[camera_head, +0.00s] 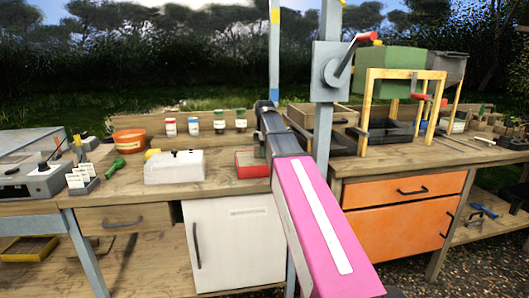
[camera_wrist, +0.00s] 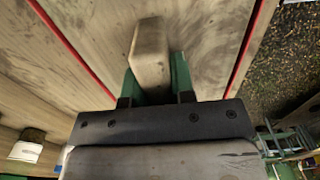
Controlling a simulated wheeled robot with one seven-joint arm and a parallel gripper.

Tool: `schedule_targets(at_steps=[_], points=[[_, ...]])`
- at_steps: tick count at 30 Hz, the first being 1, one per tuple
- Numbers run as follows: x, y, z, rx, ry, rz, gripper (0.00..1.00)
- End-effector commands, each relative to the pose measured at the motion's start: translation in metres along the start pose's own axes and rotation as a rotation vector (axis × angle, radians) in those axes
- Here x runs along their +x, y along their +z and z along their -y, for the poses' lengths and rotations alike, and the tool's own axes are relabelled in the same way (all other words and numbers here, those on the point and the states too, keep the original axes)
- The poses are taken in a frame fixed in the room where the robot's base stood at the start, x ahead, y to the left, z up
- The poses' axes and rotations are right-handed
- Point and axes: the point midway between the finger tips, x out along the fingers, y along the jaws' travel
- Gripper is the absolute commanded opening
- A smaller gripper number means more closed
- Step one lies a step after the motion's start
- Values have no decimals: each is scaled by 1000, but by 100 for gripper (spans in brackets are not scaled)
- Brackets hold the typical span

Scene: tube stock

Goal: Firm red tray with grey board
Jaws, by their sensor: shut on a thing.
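The red tray (camera_head: 252,166) stands on the wooden bench, left of my pink arm link. In the wrist view its thin red rim (camera_wrist: 255,50) shows as a line on either side. Between these lines lies a weathered grey-brown wooden surface, which seems to be the grey board (camera_wrist: 95,30). A pale wooden block, seemingly its handle (camera_wrist: 150,50), rises between the green fingers of my gripper (camera_wrist: 154,85), which is shut on it. I cannot tell whether the board presses on anything beneath it. In the head view my arm hides most of the gripper.
A white box (camera_head: 175,168) stands left of the tray. A grey post (camera_head: 325,100) rises right of the tray, near my arm.

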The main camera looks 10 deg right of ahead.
Motion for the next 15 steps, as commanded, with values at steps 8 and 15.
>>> schedule_targets(at_steps=[8,15], points=[[3,0,0,0,0,0,0],[5,0,0,0,0,0,0]])
